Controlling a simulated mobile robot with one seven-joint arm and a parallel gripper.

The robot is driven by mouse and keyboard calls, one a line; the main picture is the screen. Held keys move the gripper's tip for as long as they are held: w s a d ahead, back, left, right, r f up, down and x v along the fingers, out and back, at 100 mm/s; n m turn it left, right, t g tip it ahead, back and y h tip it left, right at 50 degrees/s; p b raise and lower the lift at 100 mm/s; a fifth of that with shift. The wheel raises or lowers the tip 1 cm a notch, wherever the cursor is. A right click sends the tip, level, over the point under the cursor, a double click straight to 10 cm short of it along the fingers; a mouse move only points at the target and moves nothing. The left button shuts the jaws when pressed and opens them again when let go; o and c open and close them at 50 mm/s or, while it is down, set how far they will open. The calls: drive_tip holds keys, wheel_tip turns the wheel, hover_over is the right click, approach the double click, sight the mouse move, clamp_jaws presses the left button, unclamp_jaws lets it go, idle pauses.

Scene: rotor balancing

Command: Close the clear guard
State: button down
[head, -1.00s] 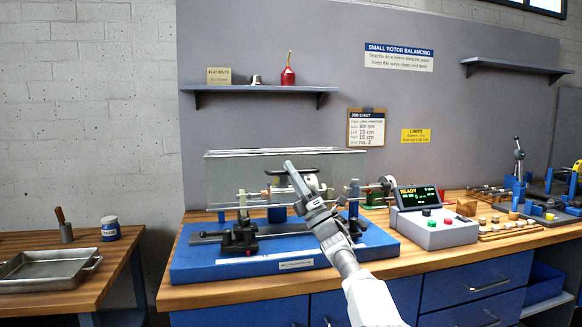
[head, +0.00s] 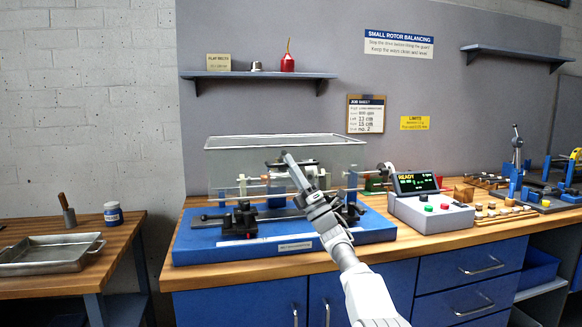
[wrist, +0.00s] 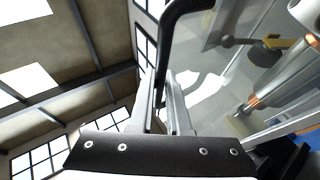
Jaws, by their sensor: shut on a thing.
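The clear guard (head: 345,158) is a see-through box with a pale top rim, over the rotor on the blue balancing machine (head: 190,249). Its lower edge is hard to make out against the machine, so I cannot tell whether it touches the base. My gripper (head: 290,157) is at the guard's front, shut on its dark handle. In the wrist view, the black handle (wrist: 165,45) runs up from between my fingers (wrist: 165,105), which hide the gripped part. The rotor shaft (wrist: 285,80) shows through the clear panel on the right.
The control box (head: 432,212) with a screen reading READY stands right of the machine. Small weights (head: 497,215) and another blue fixture sit further right. A metal tray (head: 50,256) lies on the left bench. A shelf (head: 258,75) hangs behind, above the guard.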

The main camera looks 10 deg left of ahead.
drive_tip(key=c, duration=0.9)
unclamp_jaws()
drive_tip(key=shift+f, duration=0.1)
drive_tip(key=shift+d+f, duration=0.1)
drive_tip(key=b+v, duration=0.1)
drive_tip(key=v, duration=1.6)
drive_tip(key=shift+s+d, duration=0.1)
drive_tip(key=shift+d, duration=0.05)
